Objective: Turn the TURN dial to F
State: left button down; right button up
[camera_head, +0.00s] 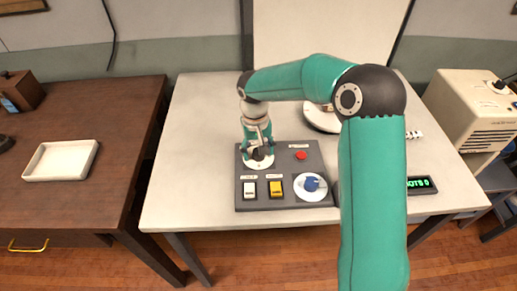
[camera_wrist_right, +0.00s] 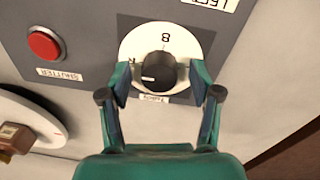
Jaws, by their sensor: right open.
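The dial under my right gripper is a black knob (camera_wrist_right: 153,72) with a white pointer mark, on a white disc (camera_wrist_right: 166,36). The wrist view shows an 8 at the top of the disc and what looks like an R at the left. The pointer faces left, slightly below that letter. A label below is upside down and seems to read TURN. No F is legible. My right gripper (camera_wrist_right: 158,82) is open, its fingers on either side of the knob; contact cannot be told. In the head view my right gripper (camera_head: 258,144) stands over the white disc (camera_head: 259,163).
The grey panel (camera_head: 242,202) also has a red button (camera_head: 301,155), a white switch (camera_head: 249,189), a yellow switch (camera_head: 276,188) and a blue dial (camera_head: 311,184). A lit display (camera_head: 420,185) is right of my arm. A white tray (camera_head: 62,160) lies on the brown desk.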

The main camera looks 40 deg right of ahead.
jog(key=c, duration=1.1)
jog(key=shift+s+d, duration=0.1)
jog(key=shift+d, duration=0.05)
jog(key=shift+c, duration=0.2)
